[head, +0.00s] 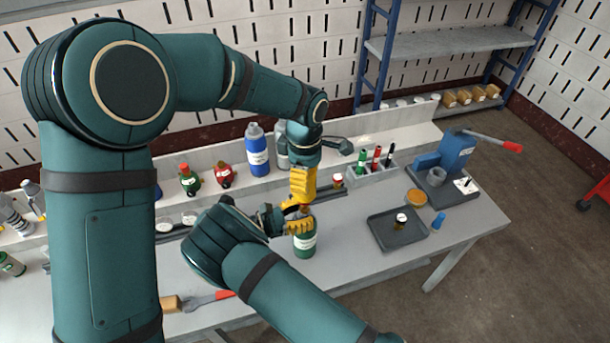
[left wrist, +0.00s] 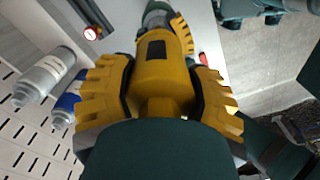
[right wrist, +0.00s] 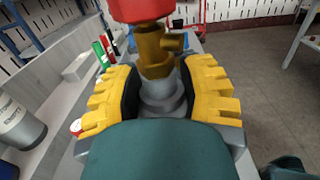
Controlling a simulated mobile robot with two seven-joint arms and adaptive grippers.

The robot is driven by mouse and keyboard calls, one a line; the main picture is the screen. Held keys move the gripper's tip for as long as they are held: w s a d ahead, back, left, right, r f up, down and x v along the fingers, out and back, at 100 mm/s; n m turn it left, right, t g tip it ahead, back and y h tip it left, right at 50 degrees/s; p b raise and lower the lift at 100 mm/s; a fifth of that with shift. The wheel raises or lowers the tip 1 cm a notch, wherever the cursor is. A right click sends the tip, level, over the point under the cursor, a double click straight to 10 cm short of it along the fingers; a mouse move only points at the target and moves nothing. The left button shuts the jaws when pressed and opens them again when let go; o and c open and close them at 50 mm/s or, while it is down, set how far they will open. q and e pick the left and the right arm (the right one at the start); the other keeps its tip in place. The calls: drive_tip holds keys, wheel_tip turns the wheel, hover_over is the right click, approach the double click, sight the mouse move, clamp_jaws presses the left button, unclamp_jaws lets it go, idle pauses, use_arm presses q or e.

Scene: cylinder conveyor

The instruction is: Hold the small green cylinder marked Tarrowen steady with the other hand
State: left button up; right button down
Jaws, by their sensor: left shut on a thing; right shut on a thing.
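The small green cylinder (head: 304,249) stands upright on the bench near the middle of the head view. It has a white label, too small to read. My right gripper (head: 298,225) is shut around its upper part. In the right wrist view, a brass valve fitting (right wrist: 158,50) with a red top (right wrist: 135,10) rises beyond the right fingers (right wrist: 160,95). My left gripper (head: 302,185) is just above the right one, shut on a yellow object (left wrist: 163,70) with a dark rectangular patch. Whether this object touches the cylinder's top is hidden.
A blue bottle (head: 257,155) and green (head: 189,184) and red (head: 224,177) containers stand behind. On the right are a marker rack (head: 372,176), a dark tray (head: 384,240) and a blue lever device (head: 457,152). A brush (head: 200,302) lies in front.

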use_arm(q)
drive_tip(key=shift+f, duration=3.1)
idle(0.6)
drive_tip(key=shift+r, duration=0.5)
drive_tip(key=shift+f, duration=0.6)
idle(1.4)
drive_tip(key=shift+r, duration=0.1)
drive_tip(key=shift+r, duration=0.5)
idle(1.2)
